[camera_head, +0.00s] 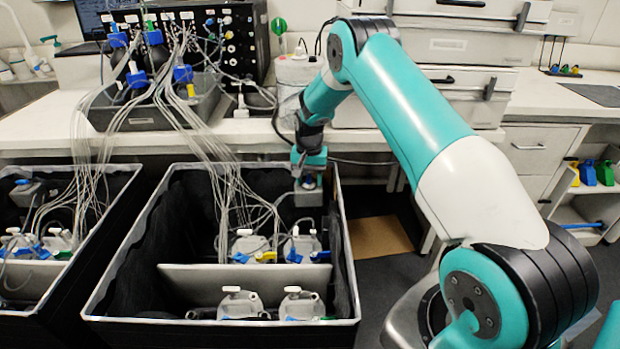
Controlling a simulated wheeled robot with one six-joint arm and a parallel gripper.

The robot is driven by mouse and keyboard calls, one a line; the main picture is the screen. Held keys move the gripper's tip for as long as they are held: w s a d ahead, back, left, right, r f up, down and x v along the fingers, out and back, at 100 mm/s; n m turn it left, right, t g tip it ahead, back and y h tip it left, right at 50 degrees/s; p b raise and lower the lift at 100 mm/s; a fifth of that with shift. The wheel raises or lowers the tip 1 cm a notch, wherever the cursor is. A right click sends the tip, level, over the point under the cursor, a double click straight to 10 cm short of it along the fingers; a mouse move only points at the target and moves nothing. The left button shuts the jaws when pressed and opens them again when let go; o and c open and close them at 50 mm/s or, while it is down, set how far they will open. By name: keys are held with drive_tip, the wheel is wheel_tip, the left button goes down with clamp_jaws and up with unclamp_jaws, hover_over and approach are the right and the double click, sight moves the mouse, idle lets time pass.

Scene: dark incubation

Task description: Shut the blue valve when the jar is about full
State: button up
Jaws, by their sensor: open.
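My gripper (308,182) points down at the back right corner of the middle black bin (98,305), with its fingers small and hard to make out. A grey block-like shape lies just below the fingers; I cannot tell whether they touch it. White jars with tubes stand in the bin, such as the back left jar (249,243) and back right jar (303,243). Small blue valve-like pieces lie by them, one at the left (240,257) and one at the right (293,256). Which is the task's valve, whether it is shut, and the jars' fill levels are not clear.
Two more jars stand in front of the bin's grey divider (200,282). Many thin tubes hang from the bench equipment (215,45) into the bins. Another bin (50,285) stands at the left. Drawers (545,140) and shelves stand at the right.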

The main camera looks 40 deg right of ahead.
sight(309, 178)
wheel_tip(309, 178, up, 17)
drive_tip(key=shift+b, duration=0.4)
drive_tip(key=shift+r, duration=0.1)
